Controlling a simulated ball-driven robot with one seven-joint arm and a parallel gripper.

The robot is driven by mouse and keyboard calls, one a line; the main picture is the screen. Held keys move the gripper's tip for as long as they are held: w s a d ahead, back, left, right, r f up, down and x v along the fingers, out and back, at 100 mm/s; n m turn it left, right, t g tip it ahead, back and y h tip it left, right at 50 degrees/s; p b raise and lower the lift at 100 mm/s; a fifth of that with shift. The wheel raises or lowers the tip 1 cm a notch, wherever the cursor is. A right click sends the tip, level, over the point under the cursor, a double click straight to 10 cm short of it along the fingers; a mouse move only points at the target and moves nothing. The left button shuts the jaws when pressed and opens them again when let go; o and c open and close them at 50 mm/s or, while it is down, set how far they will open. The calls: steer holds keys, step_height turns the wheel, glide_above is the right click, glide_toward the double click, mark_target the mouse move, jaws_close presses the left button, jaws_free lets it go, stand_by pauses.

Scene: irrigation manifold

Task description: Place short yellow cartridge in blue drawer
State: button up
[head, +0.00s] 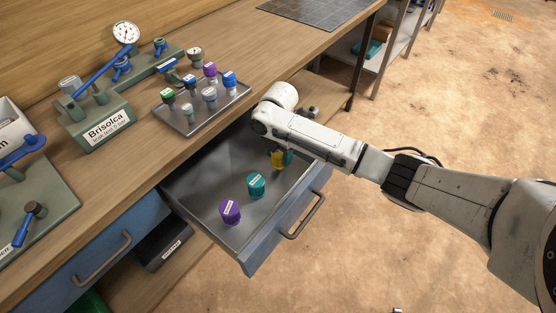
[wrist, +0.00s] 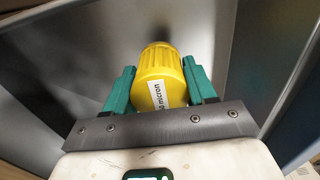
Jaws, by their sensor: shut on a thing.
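The short yellow cartridge (head: 277,160) is at the far right end of the open blue drawer (head: 285,233) in the head view. In the wrist view the cartridge (wrist: 161,76) has a ribbed cap and a white label reading "micron". My gripper (wrist: 160,85) has its green fingers shut on both sides of it. The gripper (head: 284,158) also shows in the head view, inside the drawer outline. I cannot tell whether the cartridge touches the drawer floor. A teal cartridge (head: 257,186) and a purple cartridge (head: 230,212) stand upright in the drawer.
A tray (head: 190,130) with several small cartridges stands on the bench above the drawer. A closed blue drawer (head: 85,265) is at the lower left. The drawer's near left part has free floor.

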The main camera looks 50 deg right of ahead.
mark_target(279, 160)
steer(key=shift+f, duration=1.5)
steer(key=shift+f, duration=0.15)
steer(key=o, duration=1.1)
step_height(279, 160, up, 12)
steer(key=shift+r, duration=0.15)
